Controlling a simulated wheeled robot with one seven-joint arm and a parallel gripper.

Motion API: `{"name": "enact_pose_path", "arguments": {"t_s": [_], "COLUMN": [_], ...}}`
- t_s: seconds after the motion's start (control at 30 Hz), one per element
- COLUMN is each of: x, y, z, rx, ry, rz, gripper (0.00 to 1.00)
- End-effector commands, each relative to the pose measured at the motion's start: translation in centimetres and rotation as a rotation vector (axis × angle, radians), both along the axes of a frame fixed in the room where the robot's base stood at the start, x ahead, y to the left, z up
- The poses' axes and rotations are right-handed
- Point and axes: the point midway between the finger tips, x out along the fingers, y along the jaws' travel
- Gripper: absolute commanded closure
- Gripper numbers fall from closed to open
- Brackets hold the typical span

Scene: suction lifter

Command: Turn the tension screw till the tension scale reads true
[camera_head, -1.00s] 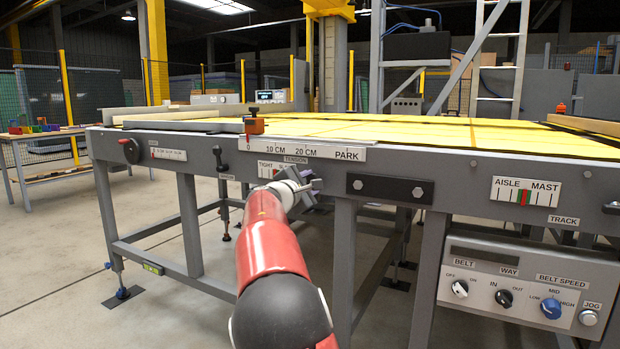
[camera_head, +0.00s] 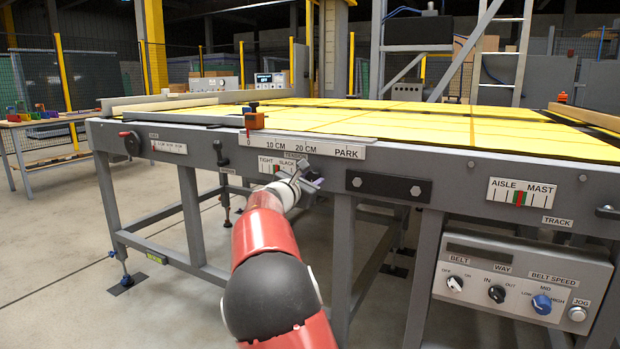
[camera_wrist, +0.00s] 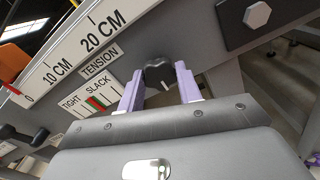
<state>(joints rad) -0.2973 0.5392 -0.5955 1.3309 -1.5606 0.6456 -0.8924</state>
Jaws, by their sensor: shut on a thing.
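The tension screw (camera_wrist: 160,73) has a dark, lobed knob on the table's grey side rail, seen in the wrist view. My gripper (camera_wrist: 160,79) has its two purple fingers shut on it, one on each side. A short white mark shows below the knob between the fingers. The tension scale (camera_wrist: 94,103) is a white plate left of the knob, marked TIGHT and SLACK. In the head view the scale (camera_head: 272,165) shows just above my wrist, which hides the knob.
A long CM ruler (camera_head: 300,146) runs above the scale. A dark plate with bolts (camera_head: 390,188) is right of the screw. Table legs stand below the rail.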

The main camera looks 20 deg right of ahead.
Motion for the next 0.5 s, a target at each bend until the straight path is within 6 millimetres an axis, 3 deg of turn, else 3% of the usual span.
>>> {"name": "enact_pose_path", "arguments": {"t_s": [0.43, 0.47, 0.5], "x": [0.08, 0.08, 0.07], "y": [0.13, 0.14, 0.12], "z": [-0.27, -0.28, -0.27], "rx": [-0.004, -0.004, -0.003], "ry": [0.011, 0.011, 0.01], "rz": [0.002, 0.002, 0.002], "gripper": [0.88, 0.63, 0.58]}}
